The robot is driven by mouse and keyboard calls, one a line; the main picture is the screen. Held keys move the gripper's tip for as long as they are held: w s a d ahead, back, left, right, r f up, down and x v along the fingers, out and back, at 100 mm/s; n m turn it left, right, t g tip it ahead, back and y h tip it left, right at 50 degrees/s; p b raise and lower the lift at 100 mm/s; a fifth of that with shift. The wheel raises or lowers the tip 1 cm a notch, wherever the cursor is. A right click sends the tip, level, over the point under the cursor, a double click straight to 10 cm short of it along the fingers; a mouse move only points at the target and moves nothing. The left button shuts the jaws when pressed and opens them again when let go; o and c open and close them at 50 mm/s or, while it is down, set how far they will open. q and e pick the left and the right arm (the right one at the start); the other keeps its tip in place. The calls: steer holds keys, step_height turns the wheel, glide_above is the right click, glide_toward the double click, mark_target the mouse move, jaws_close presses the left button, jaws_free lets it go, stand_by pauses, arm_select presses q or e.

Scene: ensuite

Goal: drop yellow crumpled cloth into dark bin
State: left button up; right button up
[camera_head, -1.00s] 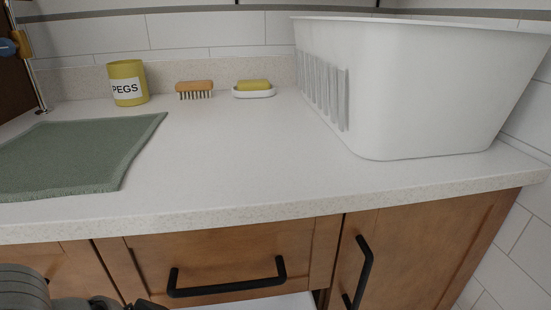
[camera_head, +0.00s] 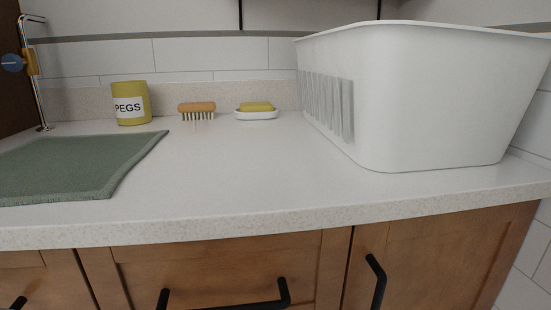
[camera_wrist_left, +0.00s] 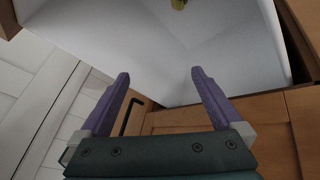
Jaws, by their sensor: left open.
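My left gripper (camera_wrist_left: 160,85) shows only in the left wrist view. Its two purple fingers are spread wide with nothing between them. A small dark-yellow thing (camera_wrist_left: 178,4) is cut off by the top edge of that view, beyond the fingertips, over a white surface. I cannot tell whether it is the yellow crumpled cloth. No dark bin shows in either view. My right gripper is in neither view.
The pale counter (camera_head: 250,190) holds a green cloth (camera_head: 75,165), a yellow pegs tin (camera_head: 131,103), a brush (camera_head: 197,109), a soap dish (camera_head: 256,115) and a white basket (camera_head: 430,100). Its middle is clear. The white surface (camera_wrist_left: 220,60) has wooden edges; black handles project below the counter.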

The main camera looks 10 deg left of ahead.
arm_select(q)
steer(key=shift+r, duration=0.1)
steer(key=p+v, duration=0.4)
steer(key=v, duration=0.5)
steer(key=shift+s+a+r, duration=0.15)
steer(key=shift+a+r, duration=0.05)
steer(key=shift+r, duration=0.1)
steer(key=shift+r, duration=0.1)
